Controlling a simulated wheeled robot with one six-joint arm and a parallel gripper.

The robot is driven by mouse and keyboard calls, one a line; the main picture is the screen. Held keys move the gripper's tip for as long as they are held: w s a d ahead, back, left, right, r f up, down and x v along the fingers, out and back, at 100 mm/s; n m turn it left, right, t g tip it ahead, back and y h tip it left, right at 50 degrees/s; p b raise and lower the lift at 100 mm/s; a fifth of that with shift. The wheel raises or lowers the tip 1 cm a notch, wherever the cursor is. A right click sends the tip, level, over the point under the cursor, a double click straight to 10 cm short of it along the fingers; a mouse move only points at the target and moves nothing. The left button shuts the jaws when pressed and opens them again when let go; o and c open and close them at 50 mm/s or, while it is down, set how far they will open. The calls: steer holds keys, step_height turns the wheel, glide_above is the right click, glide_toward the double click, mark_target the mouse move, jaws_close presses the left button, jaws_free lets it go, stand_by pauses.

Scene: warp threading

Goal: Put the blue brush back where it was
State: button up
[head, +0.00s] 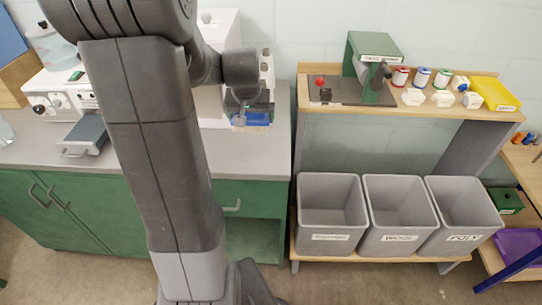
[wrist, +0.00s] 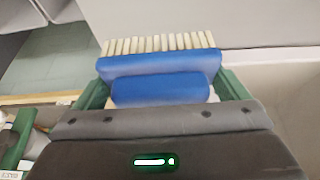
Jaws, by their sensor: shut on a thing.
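The blue brush (head: 258,118) is in my gripper (head: 242,106), in front of the white machine at the right part of the grey counter. In the wrist view the brush (wrist: 160,68) shows a blue body and handle with a row of cream bristles pointing away from the gripper. The green fingers of my gripper (wrist: 163,90) are shut on the brush, one at each side. My arm covers much of the counter in the head view. I cannot tell whether the brush touches anything below it.
The grey counter (head: 265,155) stands on green cabinets. A white machine (head: 222,30) stands behind the gripper. A wooden bench (head: 440,112) at the right holds a green press (head: 370,50), spools and a yellow tray (head: 495,94). Grey bins (head: 331,190) stand below it.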

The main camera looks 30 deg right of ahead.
steer(key=shift+s+d+f, duration=0.2)
steer(key=shift+s+d, duration=0.05)
step_height(320, 180, down, 10)
steer(key=shift+r, duration=0.2)
steer(key=shift+f, duration=0.15)
steer(key=o, duration=0.6)
steer(key=shift+r, duration=0.4)
steer(key=v, duration=1.1)
steer(key=shift+r, duration=0.25)
